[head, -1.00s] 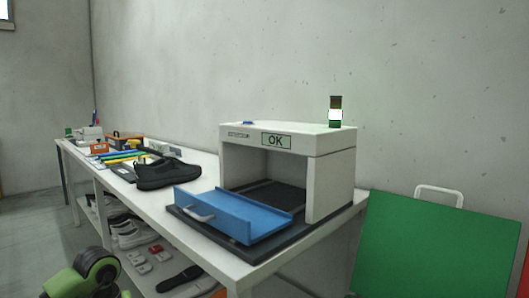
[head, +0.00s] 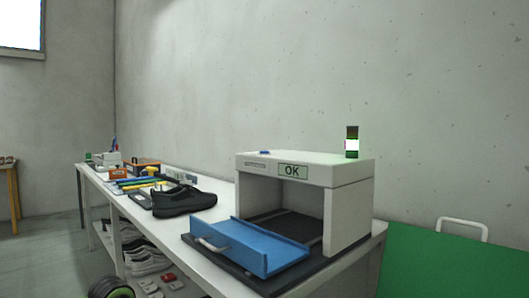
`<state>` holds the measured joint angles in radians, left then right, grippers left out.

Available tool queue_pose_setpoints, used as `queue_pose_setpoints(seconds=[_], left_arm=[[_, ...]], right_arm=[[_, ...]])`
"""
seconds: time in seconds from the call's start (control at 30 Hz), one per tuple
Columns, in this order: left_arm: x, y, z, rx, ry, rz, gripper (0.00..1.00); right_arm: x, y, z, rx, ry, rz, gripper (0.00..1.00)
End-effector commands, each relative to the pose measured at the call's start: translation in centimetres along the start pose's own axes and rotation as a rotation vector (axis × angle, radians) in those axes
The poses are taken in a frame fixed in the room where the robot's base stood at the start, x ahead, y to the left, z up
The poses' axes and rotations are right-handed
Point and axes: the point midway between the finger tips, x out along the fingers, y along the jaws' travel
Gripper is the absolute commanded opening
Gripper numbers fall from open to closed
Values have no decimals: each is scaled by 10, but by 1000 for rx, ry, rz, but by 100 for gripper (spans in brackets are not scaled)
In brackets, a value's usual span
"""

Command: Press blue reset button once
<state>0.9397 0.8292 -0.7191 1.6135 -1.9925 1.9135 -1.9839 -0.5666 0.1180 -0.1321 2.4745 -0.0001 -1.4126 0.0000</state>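The blue reset button (head: 265,152) is a small flat blue shape on top of the white machine housing (head: 349,213). The housing's front carries a sign reading OK (head: 292,171), and a signal light (head: 352,143) stands on its top right. A blue drawer-like tray (head: 262,249) with a grey handle extends from the open front of the machine. Neither gripper's fingers are in view.
The machine stands on a long white table (head: 205,238). A black shoe (head: 183,200) lies left of the tray, with tools and boxes farther back. A lower shelf holds more shoes (head: 148,258). A green board with a white handle (head: 446,262) stands at the right. Bare floor is at left.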

Motion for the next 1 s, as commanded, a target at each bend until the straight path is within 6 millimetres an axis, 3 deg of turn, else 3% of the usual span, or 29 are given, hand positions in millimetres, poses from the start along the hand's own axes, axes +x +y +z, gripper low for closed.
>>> queue_pose_setpoints(seconds=[0.03,0.1,0.13,1.0], left_arm=[[0,0,0,0,0,0,19],[0,0,0,0,0,0,1],[0,0,0,0,0,0,0],[0,0,0,0,0,0,0]], right_arm=[[0,0,0,0,0,0,40],[0,0,0,0,1,0,40],[0,0,0,0,1,0,40],[0,0,-2,0,5,1,40]])
